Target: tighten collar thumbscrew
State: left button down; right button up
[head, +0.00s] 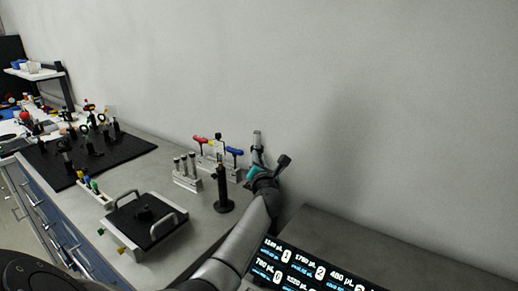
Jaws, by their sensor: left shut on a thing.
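My left gripper (258,172) is at the right end of the bench, by the wall. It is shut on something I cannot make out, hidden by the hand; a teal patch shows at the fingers. A black post on a round base (223,190) stands upright just left of the gripper, apart from it. I cannot tell its collar or thumbscrew at this size. My right gripper is not in view.
A rack with a red T-handle (200,141) and a blue T-handle (235,152) stands behind the post. A pale block holding posts (186,182) is to its left. A black plate with two handles (145,245) lies in front. A lit display (300,262) is at the lower right.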

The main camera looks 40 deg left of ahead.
pick_arm(q)
jog(key=m+p, duration=1)
jog(key=m, duration=1)
jog(key=shift+r, duration=0.1)
dwell(0.6)
jog(key=c, duration=0.8)
grip_release()
jog(key=shift+m, duration=0.3)
jog(key=shift+d+p, duration=0.1)
jog(key=shift+p, duration=0.2)
jog(key=p+v, duration=0.5)
jog(key=v, duration=1)
